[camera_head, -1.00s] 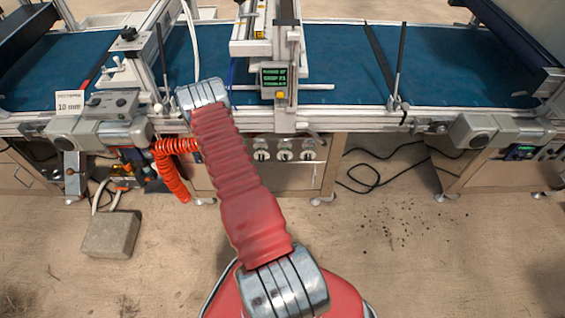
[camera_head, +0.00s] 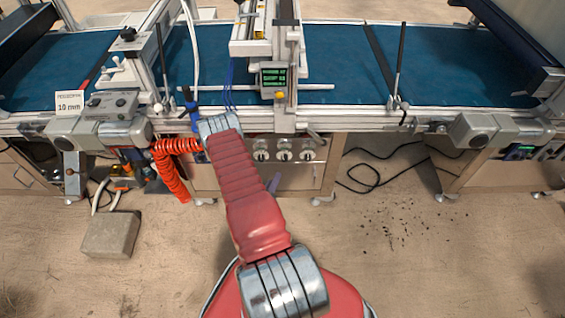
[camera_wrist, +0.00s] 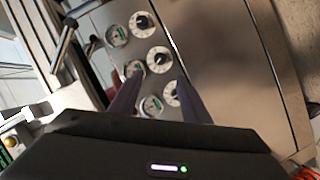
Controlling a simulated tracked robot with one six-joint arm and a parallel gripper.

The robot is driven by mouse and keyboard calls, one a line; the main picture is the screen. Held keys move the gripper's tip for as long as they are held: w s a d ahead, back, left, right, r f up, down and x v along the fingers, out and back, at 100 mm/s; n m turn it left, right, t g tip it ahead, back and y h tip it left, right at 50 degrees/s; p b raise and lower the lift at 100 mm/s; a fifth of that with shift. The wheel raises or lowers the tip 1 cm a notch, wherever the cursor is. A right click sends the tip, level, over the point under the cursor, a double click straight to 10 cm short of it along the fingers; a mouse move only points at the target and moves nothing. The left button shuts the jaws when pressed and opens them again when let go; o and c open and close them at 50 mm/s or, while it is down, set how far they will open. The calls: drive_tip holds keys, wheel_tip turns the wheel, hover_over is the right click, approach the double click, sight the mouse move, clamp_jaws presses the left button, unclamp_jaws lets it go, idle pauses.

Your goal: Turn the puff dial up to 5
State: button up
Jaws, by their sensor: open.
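A steel panel under the seeder carries three round dials with black knobs, in the head view a left dial (camera_head: 261,155), a middle dial (camera_head: 285,155) and a right dial (camera_head: 308,154). The wrist view shows them as a slanted row: top (camera_wrist: 143,22), middle (camera_wrist: 160,60) and lower (camera_wrist: 172,93). A small gauge sits beside each. Labels and settings are too small to read, so I cannot tell which is the puff dial. My gripper (camera_wrist: 158,77) is open and empty, its dark fingers pointing at the panel around the lower dials in the picture. Contact is not visible.
The small green-lit display (camera_head: 274,77) stands above the panel. A coiled red hose (camera_head: 172,170) hangs to the left of my arm. A concrete block (camera_head: 110,234) and black cables (camera_head: 372,178) lie on the floor. The floor in front right is open.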

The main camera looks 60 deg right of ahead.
sight(283, 160)
drive_tip(key=x, duration=1.3)
drive_tip(key=shift+w+d+f, duration=0.1)
drive_tip(key=shift+d+f, duration=0.05)
drive_tip(key=shift+d, duration=0.2)
drive_tip(key=shift+c, duration=0.3)
drive_tip(key=c, duration=1)
